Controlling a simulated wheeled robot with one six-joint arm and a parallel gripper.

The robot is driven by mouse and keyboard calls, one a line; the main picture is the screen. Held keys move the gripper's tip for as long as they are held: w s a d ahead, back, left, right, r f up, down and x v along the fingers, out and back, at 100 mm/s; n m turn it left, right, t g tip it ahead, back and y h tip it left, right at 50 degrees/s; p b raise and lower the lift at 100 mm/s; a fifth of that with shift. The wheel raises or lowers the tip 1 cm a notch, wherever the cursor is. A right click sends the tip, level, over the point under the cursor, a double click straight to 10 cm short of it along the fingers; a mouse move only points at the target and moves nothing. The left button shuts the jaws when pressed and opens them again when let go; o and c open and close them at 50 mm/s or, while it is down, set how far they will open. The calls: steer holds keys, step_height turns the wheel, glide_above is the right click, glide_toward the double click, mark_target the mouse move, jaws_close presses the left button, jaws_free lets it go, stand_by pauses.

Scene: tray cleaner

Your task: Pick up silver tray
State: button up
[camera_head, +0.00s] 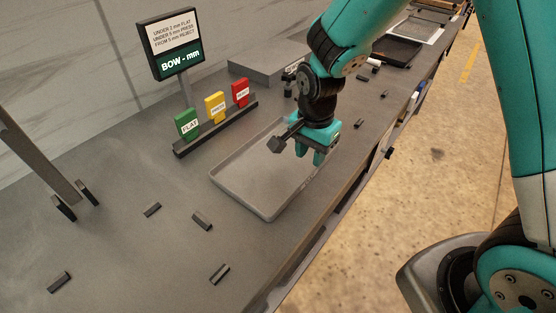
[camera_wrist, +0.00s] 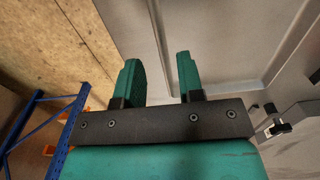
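The silver tray (camera_head: 247,182) is a shallow grey rectangle with a low raised rim, lying flat on the grey bench. My gripper (camera_head: 309,155) points down over the tray's right part, near its long side by the bench's front edge, and hides some of the tray. In the wrist view my gripper (camera_wrist: 158,62) is open, with two green fingers apart and nothing held between them. The tray (camera_wrist: 225,40) fills the middle and right there, and its rim line runs up between the fingers. I cannot tell whether the fingers touch it.
A bow-limit sign (camera_head: 176,43) and green, yellow (camera_head: 215,107) and red tags stand behind the tray. Small dark blocks (camera_head: 202,221) lie or stand around it on the bench. A dark tray (camera_head: 397,50) is farther back. The concrete floor is right of the bench edge.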

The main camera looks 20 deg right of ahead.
steer(key=shift+s+f+p, duration=0.15)
steer(key=shift+f+p, duration=0.45)
steer(key=shift+f, duration=2.75)
steer(key=shift+f, duration=0.25)
jaws_close()
